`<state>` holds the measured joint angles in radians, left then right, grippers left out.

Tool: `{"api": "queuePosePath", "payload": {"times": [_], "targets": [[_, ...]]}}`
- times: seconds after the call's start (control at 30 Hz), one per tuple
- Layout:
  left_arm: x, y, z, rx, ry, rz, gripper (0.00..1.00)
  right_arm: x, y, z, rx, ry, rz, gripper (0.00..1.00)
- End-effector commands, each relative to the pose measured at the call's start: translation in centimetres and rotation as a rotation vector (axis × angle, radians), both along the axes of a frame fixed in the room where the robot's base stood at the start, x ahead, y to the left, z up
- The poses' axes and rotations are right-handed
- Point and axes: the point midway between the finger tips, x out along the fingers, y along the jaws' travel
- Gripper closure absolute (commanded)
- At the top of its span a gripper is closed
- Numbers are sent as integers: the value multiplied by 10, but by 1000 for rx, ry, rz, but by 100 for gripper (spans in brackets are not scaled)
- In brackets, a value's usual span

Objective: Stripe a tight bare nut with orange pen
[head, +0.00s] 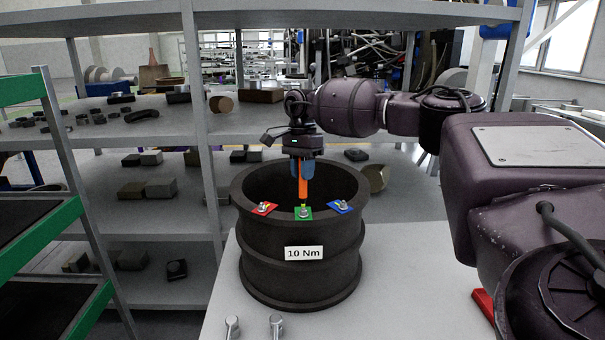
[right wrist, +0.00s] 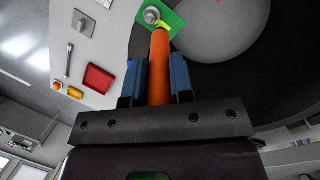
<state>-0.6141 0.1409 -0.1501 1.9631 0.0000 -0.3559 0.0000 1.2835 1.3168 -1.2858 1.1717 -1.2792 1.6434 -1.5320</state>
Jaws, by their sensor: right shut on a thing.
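My right gripper (head: 303,172) is shut on an orange pen (head: 303,187) and holds it upright, point down, over the near rim of a dark ribbed casing (head: 300,260). In the right wrist view the pen (right wrist: 160,70) sits between the blue fingers, and its yellow-green tip is close beside the grey nut (right wrist: 151,15) on the green pad (right wrist: 176,14). I cannot tell whether it touches. On the rim are nuts on a red pad (head: 263,208), a green pad (head: 304,213) and a blue pad (head: 341,207). Yellow shows by the red-pad and blue-pad nuts. My left gripper is not in view.
A "10 Nm" label (head: 304,253) is on the casing's front. Two metal tools (head: 232,325) (head: 277,325) lie on the light table at the front. The right wrist view shows a red tray (right wrist: 98,80) on the table. Shelves (head: 150,130) with parts stand behind; a green-edged rack stands left.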

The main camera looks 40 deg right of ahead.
Motion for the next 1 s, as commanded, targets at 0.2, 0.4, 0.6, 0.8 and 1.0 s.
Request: {"api": "queuePosePath", "payload": {"times": [0.2, 0.4, 0.6, 0.8, 1.0], "targets": [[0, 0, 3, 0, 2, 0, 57, 4, -2, 13, 0, -2, 1, 100], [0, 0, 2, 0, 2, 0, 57, 6, -4, 23, 0, -3, 1, 100], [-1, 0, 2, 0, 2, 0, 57, 8, -6, 34, 1, -2, 0, 100], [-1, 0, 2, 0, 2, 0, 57, 10, -8, 44, 1, -2, 0, 100], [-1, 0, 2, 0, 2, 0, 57, 11, -9, 47, 1, -2, 0, 100]]}}
